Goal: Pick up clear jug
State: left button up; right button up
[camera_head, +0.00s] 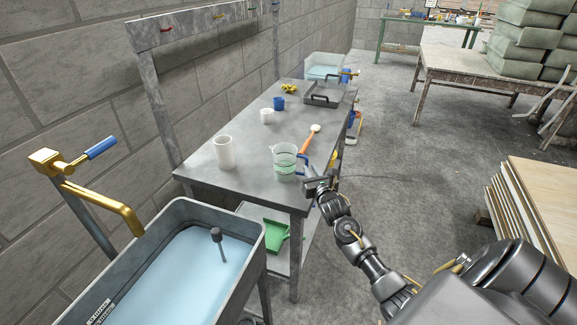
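The clear jug (284,162) stands upright near the front right corner of the grey metal table (248,172). It has green bands and a blue handle on its right side. My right gripper (309,176) is beside the handle, at the table's right edge. Its fingers are small and dark here, so I cannot tell whether they touch the handle or how far apart they are. My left gripper is not in view.
An orange-handled tool (308,139), a white cup (267,116), a blue cup (279,103) and a dark tray (324,95) lie beyond. A water-filled sink (180,273) is in front.

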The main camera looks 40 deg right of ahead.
aim_at(307, 162)
jog(key=p+x, duration=0.1)
jog(key=x, duration=0.4)
jog(key=shift+d, duration=0.25)
grip_shut()
jog(key=shift+r, duration=0.1)
